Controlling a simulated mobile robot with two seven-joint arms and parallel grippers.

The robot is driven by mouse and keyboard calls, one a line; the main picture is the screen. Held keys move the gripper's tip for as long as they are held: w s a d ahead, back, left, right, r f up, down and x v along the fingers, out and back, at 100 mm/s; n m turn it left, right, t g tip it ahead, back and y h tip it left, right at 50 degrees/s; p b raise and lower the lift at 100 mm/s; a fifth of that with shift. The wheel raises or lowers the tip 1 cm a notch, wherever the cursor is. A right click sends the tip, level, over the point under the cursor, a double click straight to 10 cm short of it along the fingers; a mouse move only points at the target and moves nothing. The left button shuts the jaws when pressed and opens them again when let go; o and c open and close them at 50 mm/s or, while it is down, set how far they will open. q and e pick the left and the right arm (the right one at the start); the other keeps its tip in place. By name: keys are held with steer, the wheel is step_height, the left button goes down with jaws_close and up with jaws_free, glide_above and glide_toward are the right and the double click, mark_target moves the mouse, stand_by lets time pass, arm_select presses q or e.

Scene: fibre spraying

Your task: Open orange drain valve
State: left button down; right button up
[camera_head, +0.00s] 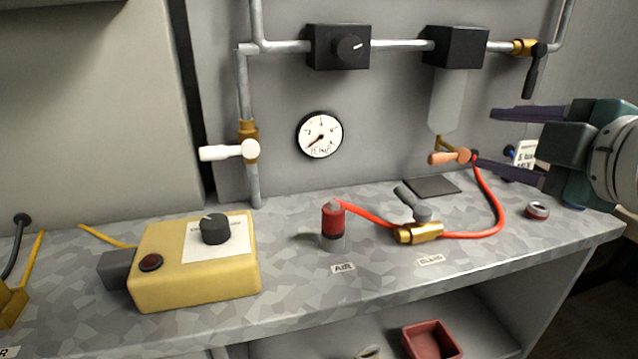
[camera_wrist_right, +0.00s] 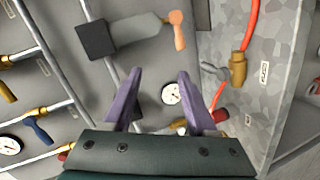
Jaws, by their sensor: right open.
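The orange drain valve handle (camera_head: 449,157) sits beneath the clear filter bowl (camera_head: 447,100), under a brass fitting, and lies roughly level, pointing left. In the wrist view the orange handle (camera_wrist_right: 178,32) is ahead of the fingers and right of their midline. My right gripper (camera_head: 485,138) comes in from the right, open and empty, its purple fingers one above the other. In the head view the lower fingertip appears beside the handle's right end; I cannot tell if they touch. The wrist view shows a gap between fingertips (camera_wrist_right: 160,74) and handle. My left gripper is out of view.
A red hose (camera_head: 497,205) loops from near the valve to a brass valve (camera_head: 420,233) on the bench. A black block (camera_head: 457,47) tops the bowl. A gauge (camera_head: 320,135) is on the wall. A yellow control box (camera_head: 195,285) stands left on the bench.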

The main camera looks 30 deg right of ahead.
mark_target(438, 161)
steer(key=f+n+t+b, duration=0.1)
steer(key=f+b, duration=0.1)
steer(key=b, duration=0.2)
steer(key=w+d+f+n+t+b, duration=0.1)
steer(key=f+n+b, duration=0.1)
steer(key=f+b, duration=0.1)
steer(key=w+f+n+t+b, duration=0.1)
steer(key=f+b, duration=0.2)
steer(key=b, duration=0.2)
steer(key=shift+w+d+f+y, duration=0.15)
steer(key=shift+d+f+y, duration=0.15)
steer(key=shift+d, duration=0.1)
steer(key=shift+r+n, duration=0.1)
steer(key=shift+n, duration=0.2)
steer(key=shift+w+d+r, duration=0.15)
steer(key=shift+w+r, duration=0.05)
steer(key=shift+w, duration=0.35)
arm_select(q)
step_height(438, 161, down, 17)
steer(key=b, duration=0.1)
steer(key=shift+b, duration=0.35)
arm_select(e)
steer(key=w, duration=0.3)
steer(key=w+d, duration=0.1)
steer(key=w, duration=0.4)
steer(key=shift+w+d, duration=0.3)
steer(key=shift+w, duration=0.1)
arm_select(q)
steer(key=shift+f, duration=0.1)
